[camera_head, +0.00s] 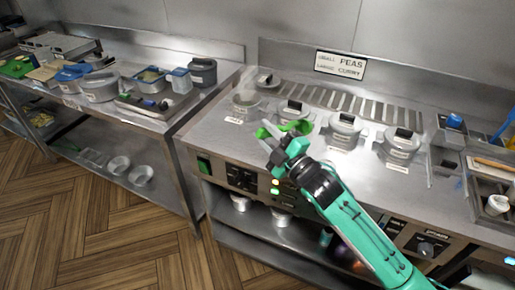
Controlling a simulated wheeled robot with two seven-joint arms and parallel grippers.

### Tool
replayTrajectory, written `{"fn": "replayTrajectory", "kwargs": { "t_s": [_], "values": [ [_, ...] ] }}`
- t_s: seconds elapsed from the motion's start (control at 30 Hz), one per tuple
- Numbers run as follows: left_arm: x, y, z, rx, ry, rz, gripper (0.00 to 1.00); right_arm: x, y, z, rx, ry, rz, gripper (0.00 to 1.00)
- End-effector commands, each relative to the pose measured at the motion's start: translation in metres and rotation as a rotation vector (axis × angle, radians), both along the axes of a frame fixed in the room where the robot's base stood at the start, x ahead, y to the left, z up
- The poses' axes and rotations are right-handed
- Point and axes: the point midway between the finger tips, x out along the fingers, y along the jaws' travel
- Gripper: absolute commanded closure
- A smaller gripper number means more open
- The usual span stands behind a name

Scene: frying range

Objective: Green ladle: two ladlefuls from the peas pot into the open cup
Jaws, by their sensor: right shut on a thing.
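My right gripper (277,150) is shut on the green ladle (300,126), over the front of the range top. The ladle's green parts show around the jaws; the bowl and what it holds are too small to make out. Several pots stand in a row: one at the left end (246,101) that looks uncovered, one behind the ladle (291,111), and two further right (345,126) (400,144) with dark-knobbed lids. Their labels are too small to read, so I cannot tell which is the peas pot. A small white cup (497,204) stands at the far right. My left gripper is out of view.
A wall sign (341,65) reads small peas, large curry. A lid-like thing (268,79) lies at the back left of the range (218,135). A side counter (150,122) with containers stands left. Bowls (118,164) sit on its lower shelf. A raised back edge bounds the range.

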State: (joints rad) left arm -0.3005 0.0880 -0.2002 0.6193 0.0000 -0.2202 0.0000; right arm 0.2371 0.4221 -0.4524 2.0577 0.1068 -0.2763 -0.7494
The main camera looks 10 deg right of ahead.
Motion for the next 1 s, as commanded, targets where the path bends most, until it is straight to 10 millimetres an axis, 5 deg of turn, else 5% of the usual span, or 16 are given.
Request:
{"fn": "replayTrajectory", "kwargs": {
  "t_s": [0.5,1.0],
  "values": [
    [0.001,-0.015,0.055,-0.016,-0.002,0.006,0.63,0.025,-0.035,0.062,0.288,0.212,0.0,0.98],
    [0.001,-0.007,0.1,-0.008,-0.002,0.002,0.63,0.068,-0.092,0.095,0.635,0.471,-0.001,0.98]
  ]
}}
